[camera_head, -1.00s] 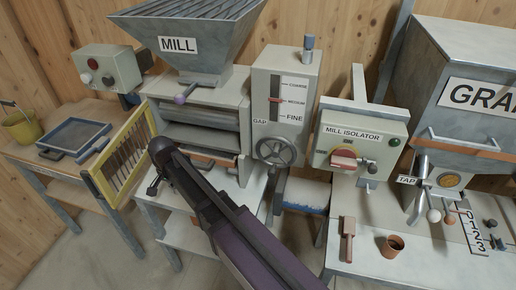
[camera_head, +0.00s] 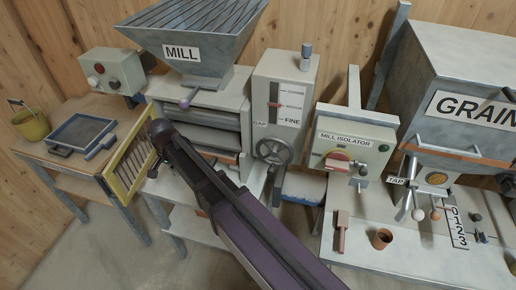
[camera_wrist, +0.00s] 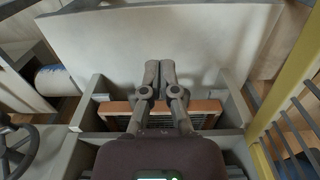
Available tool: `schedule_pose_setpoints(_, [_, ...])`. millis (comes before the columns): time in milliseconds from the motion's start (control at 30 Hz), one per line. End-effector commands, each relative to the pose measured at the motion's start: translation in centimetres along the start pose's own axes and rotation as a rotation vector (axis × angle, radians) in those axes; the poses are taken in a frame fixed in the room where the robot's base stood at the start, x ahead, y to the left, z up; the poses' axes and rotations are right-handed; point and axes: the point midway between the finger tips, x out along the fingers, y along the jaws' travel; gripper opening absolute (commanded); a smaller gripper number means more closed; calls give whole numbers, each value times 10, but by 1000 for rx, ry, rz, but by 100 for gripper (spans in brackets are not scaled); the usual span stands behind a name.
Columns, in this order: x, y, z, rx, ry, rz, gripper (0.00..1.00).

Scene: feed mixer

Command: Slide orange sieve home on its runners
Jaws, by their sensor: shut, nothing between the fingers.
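The orange sieve (camera_wrist: 205,108) shows in the wrist view as an orange-framed dark mesh between grey side walls of the mill. In the head view a short orange strip of it (camera_head: 227,158) shows low in the mill's front opening, partly behind my arm. My gripper (camera_wrist: 160,72) is shut and empty. Its fingers cross over the sieve's orange front bar in the wrist view, with the tips past it over the pale bench top. I cannot tell whether they touch the bar.
The yellow barred guard (camera_head: 130,163) stands swung out left of the mill opening. The gap handwheel (camera_head: 273,150) is on the right. The mill isolator (camera_head: 350,152) and grain hopper (camera_head: 465,100) stand further right. A tray (camera_head: 82,134) and yellow bucket (camera_head: 30,122) sit at left.

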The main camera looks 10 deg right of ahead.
Motion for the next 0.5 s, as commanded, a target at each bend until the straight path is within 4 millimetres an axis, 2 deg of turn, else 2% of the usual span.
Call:
schedule_pose_setpoints(33, [-3, 9, -4, -4, 0, 0, 0])
schedule_pose_setpoints(500, [-20, 66, -33, -62, 0, 0, 0])
